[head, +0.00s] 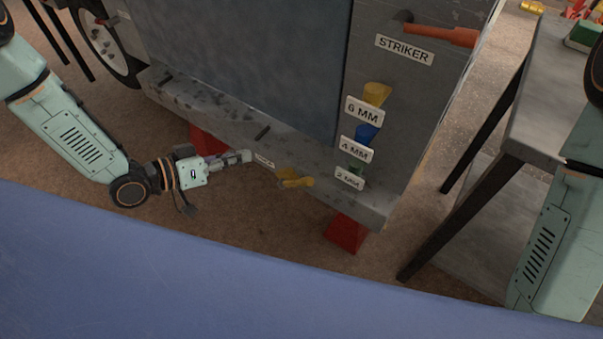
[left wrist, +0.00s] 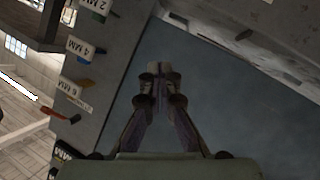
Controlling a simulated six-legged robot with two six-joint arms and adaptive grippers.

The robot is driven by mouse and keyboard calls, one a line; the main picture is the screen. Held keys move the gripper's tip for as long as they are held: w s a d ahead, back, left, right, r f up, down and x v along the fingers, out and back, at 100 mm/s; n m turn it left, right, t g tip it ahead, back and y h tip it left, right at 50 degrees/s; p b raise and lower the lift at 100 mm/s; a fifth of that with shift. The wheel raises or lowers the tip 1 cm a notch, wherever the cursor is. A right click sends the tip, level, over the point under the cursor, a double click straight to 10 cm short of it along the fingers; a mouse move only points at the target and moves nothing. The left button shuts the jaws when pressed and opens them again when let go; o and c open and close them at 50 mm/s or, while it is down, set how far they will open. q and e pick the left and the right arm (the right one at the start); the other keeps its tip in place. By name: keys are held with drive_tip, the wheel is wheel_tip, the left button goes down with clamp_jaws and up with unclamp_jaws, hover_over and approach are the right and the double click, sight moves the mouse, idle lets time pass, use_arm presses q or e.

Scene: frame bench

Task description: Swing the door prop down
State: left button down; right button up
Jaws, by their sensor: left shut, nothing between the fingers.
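A small yellow lever-like piece (head: 293,180) sticks out at the lower front edge of the grey frame, right of a small white label (head: 264,160) too small to read. I cannot tell for sure whether this piece is the door prop. My left gripper (head: 246,157) is shut and empty, its tips close to the left end of that label and apart from the yellow piece. In the left wrist view the shut fingers (left wrist: 158,78) point along a dark blue-grey panel, with nothing between them. The yellow piece is not clear there. My right gripper is out of view; only my right arm shows.
The grey frame carries a STRIKER label (head: 404,50) by an orange handle (head: 440,34), and 6 MM (head: 364,112), 4 MM (head: 356,150) and 2 MM (head: 349,178) labels with coloured pieces. A red support (head: 346,233) stands below. A metal table (head: 545,105) is at right.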

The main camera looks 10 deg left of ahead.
use_arm(q)
drive_tip(key=w+d+f+n+g+b, duration=0.2)
drive_tip(key=w+d+f+n+b, duration=0.1)
drive_tip(key=d+f+b, duration=0.4)
drive_tip(key=w+d+f, duration=0.1)
drive_tip(key=d+f, duration=0.1)
drive_tip(key=d, duration=0.1)
drive_tip(key=shift+d, duration=0.25)
idle(0.4)
drive_tip(key=shift+f, duration=0.1)
idle(0.3)
